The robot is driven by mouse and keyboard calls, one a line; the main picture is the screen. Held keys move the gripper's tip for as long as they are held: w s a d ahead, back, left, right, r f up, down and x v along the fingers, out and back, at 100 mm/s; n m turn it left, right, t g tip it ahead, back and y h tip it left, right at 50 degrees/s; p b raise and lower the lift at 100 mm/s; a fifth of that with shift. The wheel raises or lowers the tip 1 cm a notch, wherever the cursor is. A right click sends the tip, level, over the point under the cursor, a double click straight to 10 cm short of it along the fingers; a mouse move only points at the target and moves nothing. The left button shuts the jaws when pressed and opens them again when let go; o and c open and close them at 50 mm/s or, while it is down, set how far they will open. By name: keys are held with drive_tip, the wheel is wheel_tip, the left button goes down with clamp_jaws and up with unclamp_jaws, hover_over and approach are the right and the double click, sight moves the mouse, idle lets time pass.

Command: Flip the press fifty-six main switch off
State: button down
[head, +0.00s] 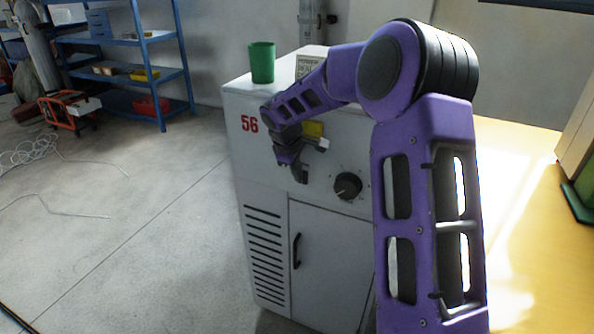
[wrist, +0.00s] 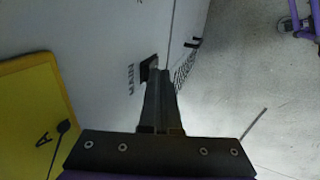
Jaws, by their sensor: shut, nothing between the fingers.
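The press cabinet (head: 265,175) is a white box with a red 56 on its upper front left. In the wrist view a small black switch (wrist: 148,66) sticks out of the white panel (wrist: 105,45) beside lettering that reads MAIN. In the head view this switch is hidden by my gripper (head: 301,177), which is at the cabinet's upper front. In the wrist view my gripper (wrist: 163,73) is shut and empty, its fingertips right beside the switch. I cannot tell whether they touch it.
A black rotary knob (head: 348,186) is to the right of my gripper. A yellow plate (wrist: 28,110) is on the panel. Below are a door with a black handle (head: 297,250) and vent slots (head: 264,255). A green cup (head: 262,62) stands on top. The floor at left is clear near the cabinet.

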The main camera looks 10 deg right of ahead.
drive_tip(key=shift+w+d+r, duration=0.1)
drive_tip(key=shift+r, duration=0.1)
drive_tip(key=shift+r+p, duration=0.7)
